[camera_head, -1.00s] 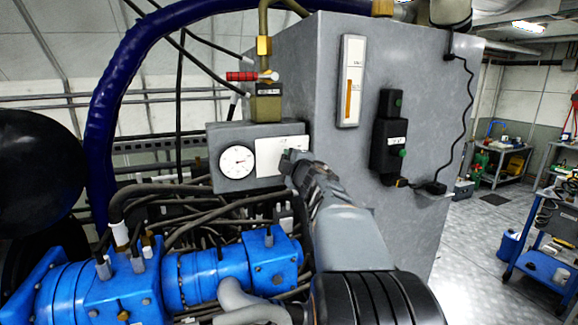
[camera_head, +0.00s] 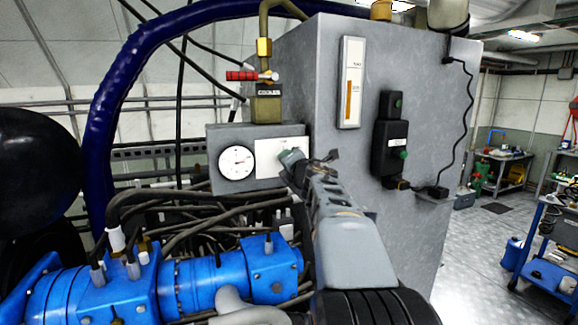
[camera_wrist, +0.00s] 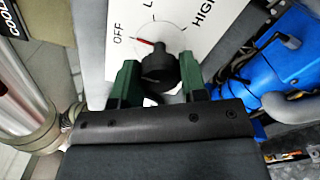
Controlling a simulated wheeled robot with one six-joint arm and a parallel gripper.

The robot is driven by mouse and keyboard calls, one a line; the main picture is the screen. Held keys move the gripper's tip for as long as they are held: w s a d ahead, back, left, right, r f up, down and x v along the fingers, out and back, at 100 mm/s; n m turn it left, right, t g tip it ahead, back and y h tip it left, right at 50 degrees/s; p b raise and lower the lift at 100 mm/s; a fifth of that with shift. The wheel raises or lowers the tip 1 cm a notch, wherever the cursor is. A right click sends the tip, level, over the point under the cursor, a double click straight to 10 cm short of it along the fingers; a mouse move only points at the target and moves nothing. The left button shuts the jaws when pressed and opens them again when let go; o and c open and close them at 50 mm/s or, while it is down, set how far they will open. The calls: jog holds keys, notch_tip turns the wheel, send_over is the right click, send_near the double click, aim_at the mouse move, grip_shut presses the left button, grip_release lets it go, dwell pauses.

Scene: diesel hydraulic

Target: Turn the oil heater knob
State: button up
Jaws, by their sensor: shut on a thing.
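A red mark beside the knob points towards OFF. My gripper (camera_wrist: 160,80) has its green fingers on either side of the knob and is shut on it. In the head view my gripper (camera_head: 300,160) is in front of the white plate (camera_head: 268,158) on the grey box; the knob is hidden there.
A round gauge (camera_head: 237,163) is left of the plate. A red-handled valve (camera_head: 250,76) is above. A black switch box (camera_head: 390,140) and a level indicator (camera_head: 351,82) are on the grey tank (camera_head: 430,100). Blue pump parts (camera_head: 200,280) and hoses lie below.

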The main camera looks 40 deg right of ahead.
jog(key=shift+n, duration=0.4)
jog(key=o, duration=0.9)
jog(key=v, duration=1.4)
